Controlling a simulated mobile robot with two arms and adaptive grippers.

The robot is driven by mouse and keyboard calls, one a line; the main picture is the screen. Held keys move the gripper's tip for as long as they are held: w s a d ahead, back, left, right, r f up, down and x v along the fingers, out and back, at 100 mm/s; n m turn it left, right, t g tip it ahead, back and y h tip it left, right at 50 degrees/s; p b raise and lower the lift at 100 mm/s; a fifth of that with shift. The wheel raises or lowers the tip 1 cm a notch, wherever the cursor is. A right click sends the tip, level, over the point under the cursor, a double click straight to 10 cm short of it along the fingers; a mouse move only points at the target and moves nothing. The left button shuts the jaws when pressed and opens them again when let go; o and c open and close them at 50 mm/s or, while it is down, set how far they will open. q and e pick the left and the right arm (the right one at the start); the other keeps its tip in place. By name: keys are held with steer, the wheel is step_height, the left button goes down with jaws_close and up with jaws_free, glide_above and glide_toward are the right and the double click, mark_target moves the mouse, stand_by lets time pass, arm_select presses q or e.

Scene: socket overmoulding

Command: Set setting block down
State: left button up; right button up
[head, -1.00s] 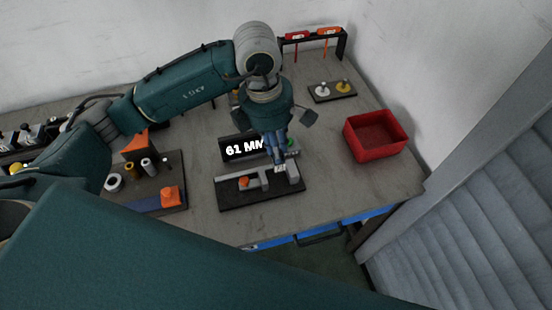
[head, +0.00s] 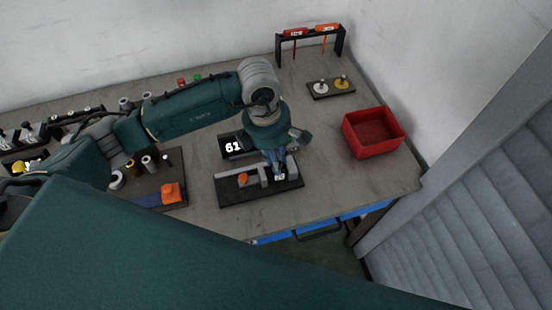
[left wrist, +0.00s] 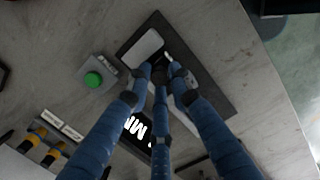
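My left gripper (head: 277,168) points down over the right part of a black-based fixture (head: 232,194) with a grey rail. A small pale block (head: 279,177), which looks like the setting block, shows at its fingertips, low over the fixture. In the left wrist view the blue fingers (left wrist: 164,76) converge closely around a small, mostly hidden thing. Whether the block touches the fixture is hard to tell. An orange piece (head: 242,179) and a grey upright (head: 264,176) stand left of the fingers. My right gripper is not in view.
A display reading "61" (head: 232,147), partly covered by my gripper, stands behind the fixture. A red bin (head: 373,133) is to the right. A board with rollers and an orange part (head: 172,193) is to the left. A green button (left wrist: 93,80) shows in the wrist view.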

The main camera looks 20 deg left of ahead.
arm_select(q)
steer(key=shift+o, duration=0.9)
steer(key=shift+r+p, duration=0.25)
steer(key=shift+p, duration=0.05)
steer(key=shift+a+r+b, duration=0.1)
steer(key=shift+r+b, duration=0.25)
steer(key=shift+b, duration=0.05)
step_height(320, 180, up, 11)
steer(key=a+b, duration=0.1)
steer(key=b, duration=0.2)
steer(key=shift+s, duration=0.25)
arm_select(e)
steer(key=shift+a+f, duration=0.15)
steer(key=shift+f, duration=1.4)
arm_select(q)
steer(key=shift+s+f, duration=0.1)
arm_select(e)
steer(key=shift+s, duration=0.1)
